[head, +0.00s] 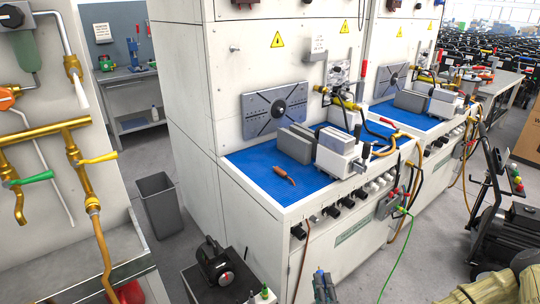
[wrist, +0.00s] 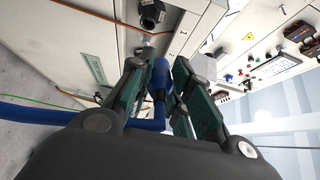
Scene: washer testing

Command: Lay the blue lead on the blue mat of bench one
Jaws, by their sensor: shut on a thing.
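In the wrist view my gripper (wrist: 157,78) is shut on the blue lead (wrist: 160,73). Its blue plug end stands between the two green-padded fingers. Its blue cable (wrist: 40,113) runs off to the left past the gripper body. In the head view the blue mat (head: 248,163) lies on the nearer bench's top.
A brown-orange lead (head: 283,174) lies on the near mat. Grey blocks (head: 294,143) and a white vice-like unit (head: 338,150) stand at its back right. A plate (head: 275,110) is on the wall behind. A black device (head: 214,262) stands low in front. The mat's front left is clear.

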